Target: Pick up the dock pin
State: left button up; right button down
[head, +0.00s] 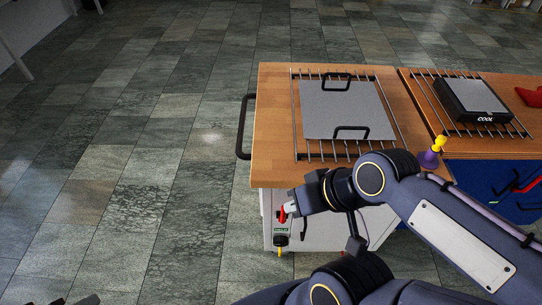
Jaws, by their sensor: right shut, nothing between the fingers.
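My right gripper (290,209) is at the front left corner of the near wooden-topped cart (270,163). It is shut with nothing between its fingers, and its tips are small and partly hidden by my own wrist. A red piece (283,214) shows right beside the tips, above a dark fitting with a green label (281,232) on the cart's front. I cannot tell whether they touch. A yellow-and-purple pin-shaped piece (434,153) stands upright near the cart's right front corner, behind my right arm. Which piece is the dock pin is not clear. Dark shapes at the bottom left edge may be my left gripper.
A grey plate with two black handles (345,108) lies on a wire rack on the cart. A second cart at right holds a black "COOL" block (470,99) on a rack and a red item (530,97). A black handle (243,127) juts left. The left floor is clear.

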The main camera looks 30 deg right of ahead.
aim_at(440, 140)
jog(key=i+j+z, duration=0.15)
jog(key=z, duration=0.25)
jog(key=i+j+z, duration=0.2)
jog(key=z, duration=0.15)
jog(key=i+j+z, duration=0.2)
jog(key=z, duration=0.2)
jog(key=i+j+z, duration=0.1)
jog(key=j+z, duration=0.25)
jog(key=l+z, duration=0.1)
jog(key=z, duration=1.4)
jog(key=i+l, duration=0.4)
jog(key=i+l+u, duration=0.6)
jog(key=i+l, duration=0.15)
jog(key=u, duration=1.25)
